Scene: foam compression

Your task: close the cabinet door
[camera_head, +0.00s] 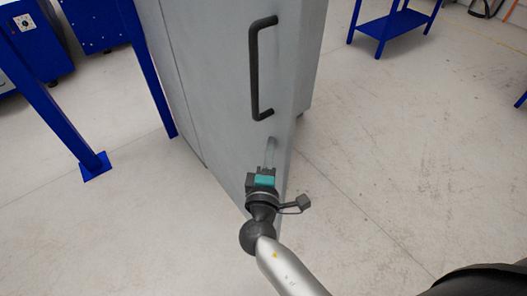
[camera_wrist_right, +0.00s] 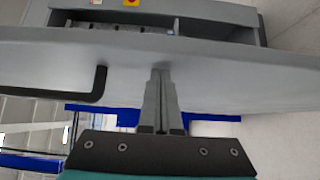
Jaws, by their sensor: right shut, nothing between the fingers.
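The grey cabinet door (camera_head: 215,80) stands upright in the head view, with a black bar handle (camera_head: 254,70) on its face. In the right wrist view the door panel (camera_wrist_right: 215,75) spans the picture, with the handle (camera_wrist_right: 98,88) at left. Beyond its edge shows the cabinet body (camera_wrist_right: 215,12) with a dark opening, so the door stands open. My right gripper (camera_head: 270,145) is shut and empty, below the handle and close to the door face. Its fingertips (camera_wrist_right: 160,72) overlap the panel in the wrist view; I cannot tell whether they touch. My left gripper is out of view.
A blue metal frame (camera_head: 50,105) stands left of the cabinet, with blue equipment behind it. A blue table (camera_head: 392,25) is at the back right. The pale concrete floor (camera_head: 400,150) to the right is clear.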

